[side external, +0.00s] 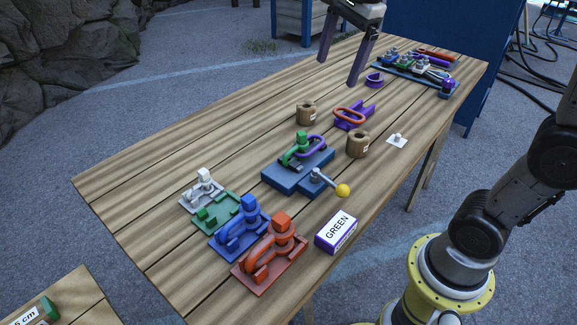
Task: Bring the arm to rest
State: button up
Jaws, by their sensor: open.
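My gripper (337,72) shows at the top of the side external view, above the far part of the wooden table (150,190). Its two dark fingers point down and are spread apart, with nothing between them. A purple part (374,80) lies on the table just right of the right finger; whether the finger is clear of it in height is hard to tell. The upper part of my gripper is cut off by the picture's top edge.
A blue base with a green clamp (300,146) and a yellow-knobbed lever (343,190) sits mid-table. Coloured clamps (240,225) and a GREEN box (336,232) are nearer. A loaded blue rack (400,72) is at the far right.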

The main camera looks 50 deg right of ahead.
jog(key=s+a+f+n+t, duration=0.1)
jog(key=s+f+n, duration=0.4)
jog(key=s+n, duration=0.3)
jog(key=s+a+f+n+t, duration=0.1)
jog(key=s+f+n, duration=0.4)
jog(key=s+n, duration=0.3)
jog(key=shift+s+a+f+n+t, duration=0.2)
jog(key=shift+a+f+n+t, duration=0.15)
jog(key=shift+n, duration=1.75)
jog(key=shift+d, duration=0.1)
